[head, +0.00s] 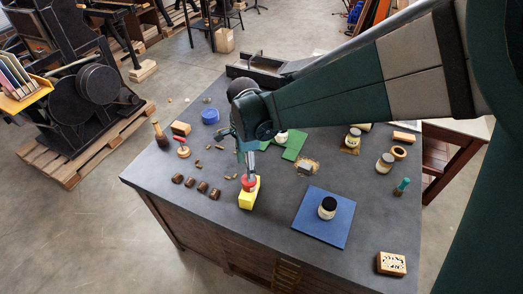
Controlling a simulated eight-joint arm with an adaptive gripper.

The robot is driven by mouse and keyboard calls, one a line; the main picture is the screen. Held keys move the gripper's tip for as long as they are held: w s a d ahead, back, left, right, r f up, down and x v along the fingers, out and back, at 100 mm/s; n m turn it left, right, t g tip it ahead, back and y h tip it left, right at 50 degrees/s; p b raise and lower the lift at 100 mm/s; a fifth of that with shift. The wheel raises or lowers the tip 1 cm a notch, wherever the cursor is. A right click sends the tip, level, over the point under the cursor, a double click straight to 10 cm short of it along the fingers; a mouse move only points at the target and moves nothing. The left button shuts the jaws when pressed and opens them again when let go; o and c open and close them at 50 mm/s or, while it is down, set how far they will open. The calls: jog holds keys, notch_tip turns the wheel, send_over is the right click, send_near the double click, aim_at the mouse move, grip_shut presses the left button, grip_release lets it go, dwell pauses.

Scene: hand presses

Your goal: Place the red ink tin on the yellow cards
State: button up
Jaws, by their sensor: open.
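The red ink tin (248,186) shows as a small red shape on top of the yellow cards (247,201), near the table's front edge. The yellow cards form a small block. My gripper (249,179) points down right at the tin, with its fingertips open. The fingers hide part of the tin. At this size I cannot tell whether a finger touches it.
A blue mat (314,226) with a dark-lidded jar (327,207) lies to the right. Several small brown blocks (190,182) lie to the left. A green sheet (295,147) lies behind, partly under my arm. A carved wooden block (391,263) sits front right.

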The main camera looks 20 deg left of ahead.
jog(key=shift+r, duration=1.55)
jog(key=shift+w+d+r, duration=0.2)
jog(key=shift+d+r, duration=0.05)
jog(key=shift+d, duration=0.2)
jog(key=w+d+r+n+t, duration=0.1)
jog(key=d+r, duration=0.3)
jog(key=d, duration=0.5)
jog(key=w+d+r+n+t+y, duration=0.1)
jog(key=d+r+n, duration=0.15)
jog(key=d, duration=0.55)
jog(key=w+d+r+n+t, duration=0.1)
jog(key=d+r, duration=0.3)
jog(key=d, duration=0.5)
jog(key=s+d+r+n+t, duration=0.1)
jog(key=s+d, duration=0.4)
jog(key=d, duration=0.7)
jog(key=s+d+r+n+t+h, duration=0.1)
jog(key=s+d+n+t, duration=0.2)
jog(key=d, duration=0.9)
jog(key=s+n, duration=0.1)
jog(key=s, duration=0.1)
jog(key=shift+s+d+n, duration=0.3)
jog(key=shift+n, duration=0.05)
